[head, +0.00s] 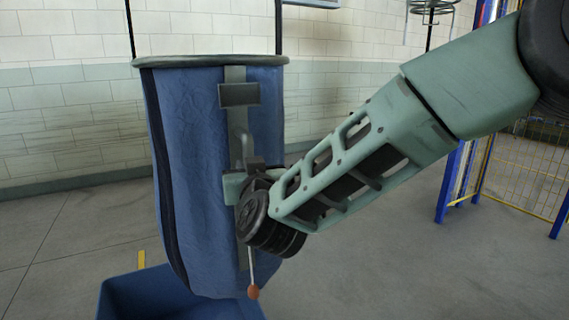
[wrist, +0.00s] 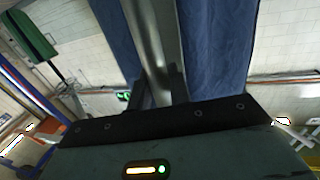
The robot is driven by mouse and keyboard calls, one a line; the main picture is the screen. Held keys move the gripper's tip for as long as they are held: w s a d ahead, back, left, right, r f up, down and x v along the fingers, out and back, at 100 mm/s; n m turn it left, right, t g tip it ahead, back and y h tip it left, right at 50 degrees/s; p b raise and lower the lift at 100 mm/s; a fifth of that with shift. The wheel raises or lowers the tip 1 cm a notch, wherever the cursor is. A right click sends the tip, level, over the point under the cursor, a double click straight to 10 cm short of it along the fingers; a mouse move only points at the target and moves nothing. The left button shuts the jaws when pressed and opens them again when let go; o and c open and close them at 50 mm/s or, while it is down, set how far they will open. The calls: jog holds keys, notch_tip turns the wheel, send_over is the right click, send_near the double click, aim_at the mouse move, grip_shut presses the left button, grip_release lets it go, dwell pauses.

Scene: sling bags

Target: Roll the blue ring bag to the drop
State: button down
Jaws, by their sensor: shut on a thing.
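The blue ring bag (head: 190,180) hangs upright in the head view from a dark ring (head: 205,60) at its top. A grey strap runs down its front, with a metal handle (head: 236,125) on it. My gripper (head: 242,165) is at the handle and shut on it; my wrist partly hides the fingers. In the wrist view my gripper (wrist: 158,90) closes around the metal handle (wrist: 150,35), with the blue fabric (wrist: 215,45) behind. A cord with an orange-red bead (head: 253,292) hangs from the bag's lower part.
A blue open bin (head: 125,295) stands below the bag at the bottom left, its inside partly hidden. A yellow mesh fence with blue posts (head: 455,180) is at the right. A tiled wall (head: 60,110) stands behind. Grey floor (head: 390,260) is clear on the right.

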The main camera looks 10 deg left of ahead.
jog(key=s+a+p, duration=0.3)
jog(key=s+a, duration=0.9)
jog(key=a, duration=0.5)
jog(key=shift+s, duration=0.15)
jog(key=shift+d, duration=0.1)
jog(key=c, duration=1.3)
grip_release()
jog(key=shift+c, duration=0.2)
jog(key=b+v, duration=0.1)
jog(key=v, duration=1.6)
jog(key=shift+s+b, duration=0.2)
jog(key=shift+b, duration=0.15)
jog(key=shift+d, duration=0.1)
